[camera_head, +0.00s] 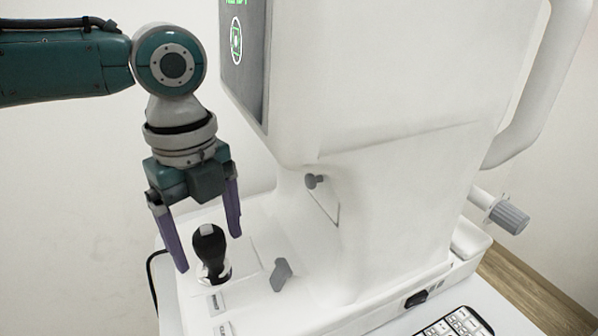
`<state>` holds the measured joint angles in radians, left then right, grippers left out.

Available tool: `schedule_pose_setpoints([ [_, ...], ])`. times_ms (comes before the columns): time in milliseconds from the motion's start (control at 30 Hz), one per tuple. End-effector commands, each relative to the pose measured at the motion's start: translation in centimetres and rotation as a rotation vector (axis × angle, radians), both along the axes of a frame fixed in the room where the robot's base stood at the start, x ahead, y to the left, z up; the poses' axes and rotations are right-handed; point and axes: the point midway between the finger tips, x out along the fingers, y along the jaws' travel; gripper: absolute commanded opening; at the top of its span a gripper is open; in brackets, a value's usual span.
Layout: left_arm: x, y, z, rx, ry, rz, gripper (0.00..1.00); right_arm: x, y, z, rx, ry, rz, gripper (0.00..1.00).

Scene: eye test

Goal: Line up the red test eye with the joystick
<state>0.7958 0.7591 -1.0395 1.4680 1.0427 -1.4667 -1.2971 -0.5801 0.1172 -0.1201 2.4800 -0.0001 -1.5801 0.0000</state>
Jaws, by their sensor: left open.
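The joystick (209,243) is a black knob with a light top patch, standing on the white base of the eye-test machine (390,190). My left gripper (209,251) is open and points down over it, with one purple finger on each side of the knob in the picture. I cannot tell whether a finger touches it. The screen (243,52) on the machine is seen at a steep angle and cut by the top edge. It shows green marks, including a ringed symbol. No red test eye shows. My right gripper is not in view.
A grey lever (281,274) stands on the base just right of the joystick. A small grey knob (317,181) sticks out of the housing above. A keyboard (456,324) lies at the lower right. A black cable (152,277) runs left of the base.

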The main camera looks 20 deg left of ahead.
Motion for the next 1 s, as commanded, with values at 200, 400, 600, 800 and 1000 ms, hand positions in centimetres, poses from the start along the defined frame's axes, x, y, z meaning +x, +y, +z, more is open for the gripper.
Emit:
schedule_pose_setpoints([
  [200, 0.1, -0.1, 1.4, -0.002, -0.002, 0.0, 0.86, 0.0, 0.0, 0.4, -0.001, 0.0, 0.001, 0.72],
  [400, 0.1, 0.0, 5.5, -0.001, -0.004, -0.002, 0.86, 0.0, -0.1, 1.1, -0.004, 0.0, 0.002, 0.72],
  [600, 0.1, 0.0, 8.8, 0.0, -0.003, 0.0, 0.86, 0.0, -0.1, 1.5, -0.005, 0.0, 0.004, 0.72],
  [800, 0.0, 0.0, 10.0, 0.0, -0.001, 0.0, 0.86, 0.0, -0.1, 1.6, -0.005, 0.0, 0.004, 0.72],
  [1000, 0.0, 0.0, 9.9, 0.0, 0.0, 0.0, 0.86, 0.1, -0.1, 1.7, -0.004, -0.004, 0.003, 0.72],
])
